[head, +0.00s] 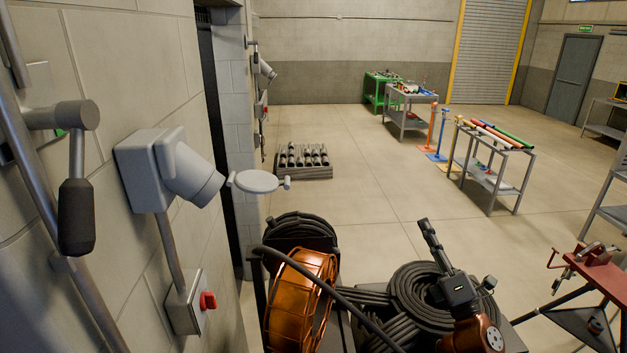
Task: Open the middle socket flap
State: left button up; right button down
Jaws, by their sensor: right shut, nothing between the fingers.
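A grey angled socket (195,181) sticks out from the block wall at left, on a square grey box. Its pale round flap (256,181) stands swung out to the right of the socket's mouth, joined near its rim, with a small tab on its far side. The flap looks open; the inside of the mouth is hidden. My right gripper (426,228) is dark, points upward and is shut and empty. It is well to the right of the flap and lower in the picture, touching nothing that I can see. My left gripper is not in view.
A black-gripped lever (76,215) juts out at near left. A red-knobbed switch box (187,303) sits under the socket. An orange reel (300,300) and coiled black hose (415,300) fill the lower middle. Another socket (265,68) is farther along the wall. The floor beyond is mostly open.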

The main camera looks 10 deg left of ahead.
jog(key=s+a+r+n+g+y, duration=0.4)
jog(key=a+r+n+y, duration=0.2)
jog(key=r+n, duration=0.25)
jog(key=n+g+h+p, duration=0.1)
jog(key=n+g+h, duration=0.85)
jog(key=n, duration=2.15)
send_near(262, 181)
jog(key=w+d+g+y, duration=0.3)
jog(key=d+y, duration=0.1)
jog(key=s+d+r+n+t+h, duration=0.2)
jog(key=d+r+t+h, duration=0.1)
jog(key=d+r+h, duration=0.15)
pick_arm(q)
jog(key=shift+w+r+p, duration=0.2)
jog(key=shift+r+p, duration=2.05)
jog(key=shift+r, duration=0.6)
pick_arm(e)
jog(key=s+f+x, duration=0.1)
jog(key=x, duration=1.1)
jog(key=shift+s+a+f, duration=0.15)
jog(key=shift+s+a, duration=0.1)
jog(key=shift+a, duration=0.2)
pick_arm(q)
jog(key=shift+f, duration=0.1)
